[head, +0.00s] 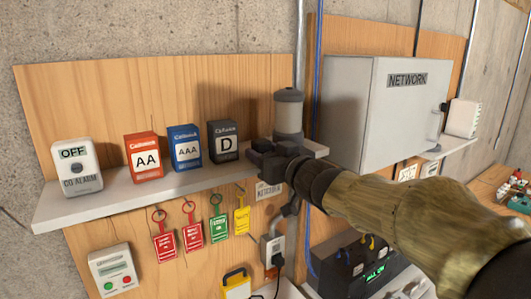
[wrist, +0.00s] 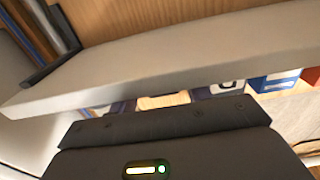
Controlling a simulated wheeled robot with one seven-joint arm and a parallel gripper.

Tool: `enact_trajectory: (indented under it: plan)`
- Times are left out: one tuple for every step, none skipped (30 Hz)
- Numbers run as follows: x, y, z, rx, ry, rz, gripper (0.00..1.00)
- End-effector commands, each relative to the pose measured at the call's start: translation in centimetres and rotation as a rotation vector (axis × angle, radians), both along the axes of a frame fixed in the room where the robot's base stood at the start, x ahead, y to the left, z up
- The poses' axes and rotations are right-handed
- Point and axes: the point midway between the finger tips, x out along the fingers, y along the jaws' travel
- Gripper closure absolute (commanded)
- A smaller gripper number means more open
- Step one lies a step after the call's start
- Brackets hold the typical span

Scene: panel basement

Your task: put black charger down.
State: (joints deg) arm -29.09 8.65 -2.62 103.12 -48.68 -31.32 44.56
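My gripper (head: 268,152) is dark and reaches the front edge of the white shelf (head: 120,199) at its right part, in front of a grey cylinder with dark ends. Its fingers are small and partly merged with dark parts, so I cannot tell if they are open or hold anything. In the wrist view a dark body with a lit green-white indicator fills the bottom, and the shelf (wrist: 170,60) crosses close beyond it. No black charger shows clearly in the fingers. A black plug (head: 278,259) with a cord sits in a wall socket below; I cannot tell whether it is the charger.
On the shelf stand a CO alarm (head: 76,167), an orange AA box (head: 144,155), a blue AAA box (head: 185,147), a dark D box (head: 223,142) and the grey cylinder (head: 288,115). A grey NETWORK cabinet (head: 378,110) stands right. Coloured tags hang below. Shelf front left of my gripper is clear.

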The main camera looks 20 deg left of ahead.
Motion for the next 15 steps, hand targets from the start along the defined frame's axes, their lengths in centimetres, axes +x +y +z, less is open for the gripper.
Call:
enact_trajectory:
  plan:
    - [0.0,0.0,0.0,0.0,0.0,0.0,0.43]
    - [0.0,0.0,0.0,0.0,0.0,0.0,0.43]
    - [0.0,0.0,0.0,0.0,0.0,0.0,0.43]
    - [0.0,0.0,0.0,0.0,0.0,0.0,0.43]
    - [0.0,0.0,0.0,0.0,0.0,0.0,0.43]
    - [0.0,-0.1,0.0,0.0,0.0,-0.001,0.43]
    - [0.0,-0.1,0.0,0.0,0.0,-0.002,0.43]
    - [0.1,-0.1,0.0,0.0,0.0,-0.002,0.43]
    - [0.1,-0.1,0.1,0.0,0.0,-0.002,0.43]
    - [0.1,-0.1,0.1,0.0,0.0,-0.002,0.43]
    - [0.0,-0.1,0.3,0.0,0.0,-0.002,0.43]
    - [0.0,0.0,0.5,0.001,-0.001,0.0,0.43]
    - [0.0,0.0,0.7,0.001,0.0,0.001,0.43]
    - [-0.1,0.1,0.9,0.001,0.0,0.002,0.43]
    - [-0.1,0.1,1.3,0.001,0.0,0.003,0.43]
